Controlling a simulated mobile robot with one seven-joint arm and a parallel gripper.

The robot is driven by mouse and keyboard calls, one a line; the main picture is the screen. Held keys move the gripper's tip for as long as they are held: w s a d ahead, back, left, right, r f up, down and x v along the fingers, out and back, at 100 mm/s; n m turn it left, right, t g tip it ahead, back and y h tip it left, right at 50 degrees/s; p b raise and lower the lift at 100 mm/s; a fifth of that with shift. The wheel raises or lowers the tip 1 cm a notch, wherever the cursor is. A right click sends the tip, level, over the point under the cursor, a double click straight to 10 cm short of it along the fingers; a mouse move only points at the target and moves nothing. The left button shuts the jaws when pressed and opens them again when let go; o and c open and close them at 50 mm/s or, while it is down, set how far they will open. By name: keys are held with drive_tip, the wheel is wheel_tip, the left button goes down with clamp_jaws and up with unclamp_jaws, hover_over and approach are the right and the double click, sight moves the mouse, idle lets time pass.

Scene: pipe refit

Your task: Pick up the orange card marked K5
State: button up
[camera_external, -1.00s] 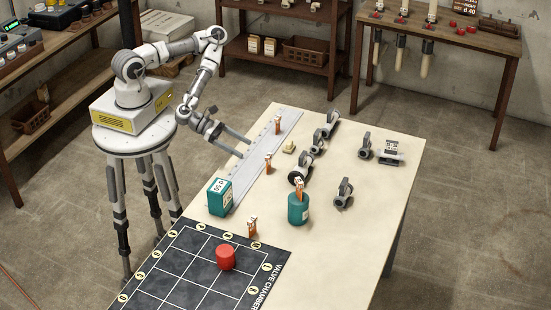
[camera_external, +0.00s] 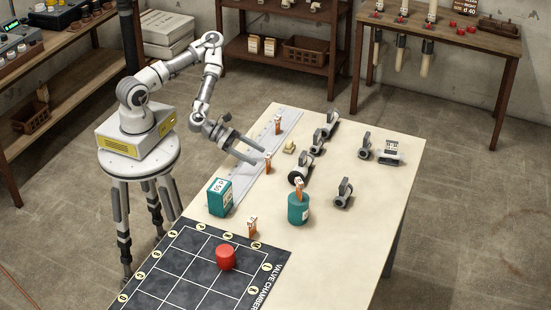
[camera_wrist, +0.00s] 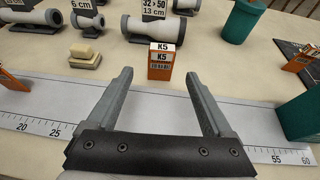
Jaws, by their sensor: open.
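The orange card marked K5 (camera_wrist: 160,62) stands upright on the table just past the ruler strip, centred ahead of my gripper in the wrist view. In the external view, the matching card (camera_external: 268,163) is by the fingertips. My gripper (camera_wrist: 160,76) is open and empty, one finger to each side of the card's line. The card appears just beyond or level with the fingertips; I cannot tell the exact gap. My gripper also shows in the external view (camera_external: 260,156).
A pale ruler strip (camera_wrist: 60,98) lies under my gripper. Other orange cards stand left (camera_wrist: 10,82) and right (camera_wrist: 300,60). A teal box (camera_wrist: 300,115) is at right. A beige block (camera_wrist: 84,55) and grey pipe pieces (camera_wrist: 152,28) lie behind, close to the K5 card.

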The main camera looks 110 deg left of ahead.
sight(276, 173)
drive_tip(key=shift+b+x, duration=1)
drive_tip(key=shift+b, duration=0.15)
drive_tip(key=shift+b+x, duration=0.6)
drive_tip(key=shift+x, duration=3)
drive_tip(key=shift+w+r, duration=0.1)
drive_tip(key=shift+r, duration=0.1)
clamp_jaws()
